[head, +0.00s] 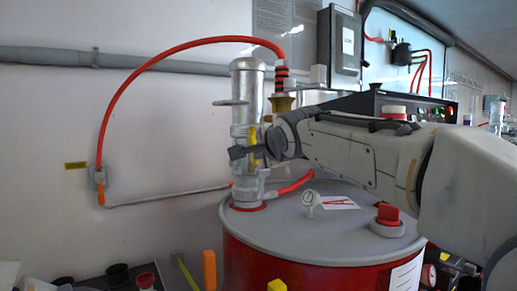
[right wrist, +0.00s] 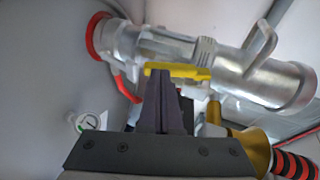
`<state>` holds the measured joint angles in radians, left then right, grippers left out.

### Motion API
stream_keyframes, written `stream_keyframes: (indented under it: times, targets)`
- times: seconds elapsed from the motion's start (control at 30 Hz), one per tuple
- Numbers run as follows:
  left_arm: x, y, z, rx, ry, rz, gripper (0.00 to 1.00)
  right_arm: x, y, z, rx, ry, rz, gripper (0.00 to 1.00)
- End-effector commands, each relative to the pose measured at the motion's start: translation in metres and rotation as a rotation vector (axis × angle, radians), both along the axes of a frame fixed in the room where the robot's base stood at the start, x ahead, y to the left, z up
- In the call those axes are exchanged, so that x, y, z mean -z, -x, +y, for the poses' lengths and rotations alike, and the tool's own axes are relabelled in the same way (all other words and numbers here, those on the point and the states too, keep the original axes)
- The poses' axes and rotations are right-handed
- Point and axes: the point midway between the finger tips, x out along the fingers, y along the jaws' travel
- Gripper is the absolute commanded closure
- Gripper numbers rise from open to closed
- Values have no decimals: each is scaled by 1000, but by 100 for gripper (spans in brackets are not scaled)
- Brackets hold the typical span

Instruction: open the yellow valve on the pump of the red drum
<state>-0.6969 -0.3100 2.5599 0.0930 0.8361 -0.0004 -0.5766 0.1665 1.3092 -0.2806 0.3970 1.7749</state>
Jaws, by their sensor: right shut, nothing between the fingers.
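The red drum (head: 320,262) has a grey lid, and a silver pump (head: 246,85) stands upright on it at the left. The yellow valve (head: 253,138) is partly hidden by my right gripper (head: 240,153) in the head view. In the right wrist view the yellow valve handle (right wrist: 178,71) lies along the pump body (right wrist: 230,68). My right gripper (right wrist: 163,80) is shut and empty, its fingertips at the handle's left part there; I cannot tell whether they touch. My left gripper is not in view.
A red hose (head: 180,46) arches from the pump's side fitting to the wall. A small gauge (head: 309,199) and a red cap (head: 388,214) stand on the lid. A grey box (head: 338,45) hangs on the wall behind. A brass fitting (right wrist: 252,145) is close right of my gripper.

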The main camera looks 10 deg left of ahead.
Motion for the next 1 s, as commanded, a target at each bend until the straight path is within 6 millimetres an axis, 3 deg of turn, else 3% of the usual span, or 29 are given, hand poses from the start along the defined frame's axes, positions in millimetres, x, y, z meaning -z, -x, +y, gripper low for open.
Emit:
stream_keyframes:
  times: [0.03,0.1,0.13,0.2,0.57,1.0]
  targets:
    - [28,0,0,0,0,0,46,16,-2,-1,4,-21,-23,100]
    - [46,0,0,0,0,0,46,18,-4,-4,8,-51,-53,100]
    - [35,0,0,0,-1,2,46,6,-4,-4,8,-53,-55,100]
    - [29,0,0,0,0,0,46,3,-4,-4,8,-49,-51,100]
    - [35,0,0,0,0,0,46,-1,9,-16,4,-50,-52,100]
    - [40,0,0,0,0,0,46,-21,87,-52,-12,-50,-53,100]
